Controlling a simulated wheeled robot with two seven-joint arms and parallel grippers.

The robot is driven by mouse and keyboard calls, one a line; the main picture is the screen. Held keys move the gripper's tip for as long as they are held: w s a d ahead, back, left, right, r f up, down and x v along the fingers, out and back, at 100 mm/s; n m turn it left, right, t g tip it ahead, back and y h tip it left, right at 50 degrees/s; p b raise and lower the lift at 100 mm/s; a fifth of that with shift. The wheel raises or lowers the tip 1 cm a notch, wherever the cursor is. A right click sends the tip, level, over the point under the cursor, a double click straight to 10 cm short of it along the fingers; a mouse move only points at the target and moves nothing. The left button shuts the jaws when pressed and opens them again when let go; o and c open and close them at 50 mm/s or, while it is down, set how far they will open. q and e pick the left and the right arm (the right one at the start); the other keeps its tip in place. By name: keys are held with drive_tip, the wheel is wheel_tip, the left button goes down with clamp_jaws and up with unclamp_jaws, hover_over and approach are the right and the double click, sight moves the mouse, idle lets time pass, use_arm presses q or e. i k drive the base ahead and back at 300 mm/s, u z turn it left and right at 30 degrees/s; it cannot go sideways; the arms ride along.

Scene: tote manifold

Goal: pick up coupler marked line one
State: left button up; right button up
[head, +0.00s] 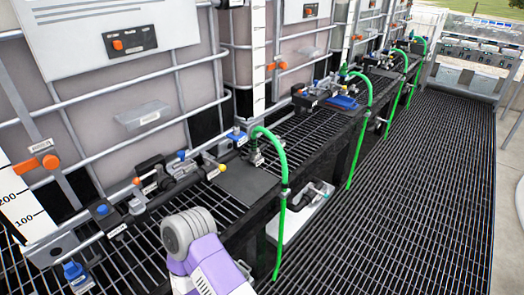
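Several green hoses hang in a row over the edge of the long grated bench. The nearest green hose (284,225) arches up from a dark metal coupler (256,156) at its upper end, which stands by a flat dark pad (245,182). Farther green hoses (361,140) rise from similar fittings. I cannot read a line one marking on any coupler. A purple and white link of my arm with a grey rounded end reaches in at the bottom. Neither gripper can be made out.
Caged totes (110,95) line the left behind a manifold with valves (165,178) and a blue-capped fitting (102,211). A white tray (300,215) sits below the bench edge. The grated floor (400,210) on the right is clear. A shelf rack (475,55) stands far back.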

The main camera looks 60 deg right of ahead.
sight(254, 151)
drive_tip(key=z, duration=3.25)
drive_tip(key=i, duration=1.4)
drive_tip(key=u, duration=1.4)
